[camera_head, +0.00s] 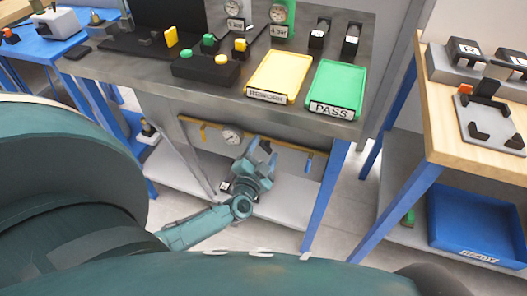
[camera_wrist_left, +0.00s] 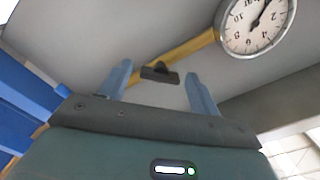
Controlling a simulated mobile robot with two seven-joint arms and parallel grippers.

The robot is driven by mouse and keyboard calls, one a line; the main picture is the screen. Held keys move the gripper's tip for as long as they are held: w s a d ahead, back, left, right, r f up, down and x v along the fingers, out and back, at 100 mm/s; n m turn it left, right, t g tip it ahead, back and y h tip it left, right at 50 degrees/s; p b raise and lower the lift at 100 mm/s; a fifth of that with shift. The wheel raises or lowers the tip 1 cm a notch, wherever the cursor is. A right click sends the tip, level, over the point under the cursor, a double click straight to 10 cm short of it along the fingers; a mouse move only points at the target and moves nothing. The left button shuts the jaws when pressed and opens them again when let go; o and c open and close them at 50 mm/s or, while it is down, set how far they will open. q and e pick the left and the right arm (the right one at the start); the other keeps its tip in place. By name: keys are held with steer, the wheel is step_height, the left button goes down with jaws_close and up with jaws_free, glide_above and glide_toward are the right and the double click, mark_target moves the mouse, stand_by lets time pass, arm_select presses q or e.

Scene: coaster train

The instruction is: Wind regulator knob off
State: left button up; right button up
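A small dark knob-like part (camera_wrist_left: 160,73) sits on the yellow pipe (camera_wrist_left: 185,50) under the bench in the left wrist view. I take it for the regulator knob, but its markings are too small to read. My left gripper (camera_head: 264,152) is under the bench in front of the pipe. In the left wrist view its two blue fingers (camera_wrist_left: 157,76) are spread apart, one on each side of the dark part, with visible space between. I cannot tell how far beyond the fingertips it lies. In the head view the gripper hides it. My right gripper is not in view.
A round dial gauge (camera_wrist_left: 257,25) is on the pipe; the head view shows it too (camera_head: 231,135). A blue piece (camera_head: 308,162) hangs at the pipe's right. Blue bench legs (camera_head: 325,195) and a lower shelf (camera_head: 290,205) bound the space. Yellow (camera_head: 277,75) and green (camera_head: 336,88) trays lie above.

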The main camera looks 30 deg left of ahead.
arm_select(q)
steer(key=c, duration=0.9)
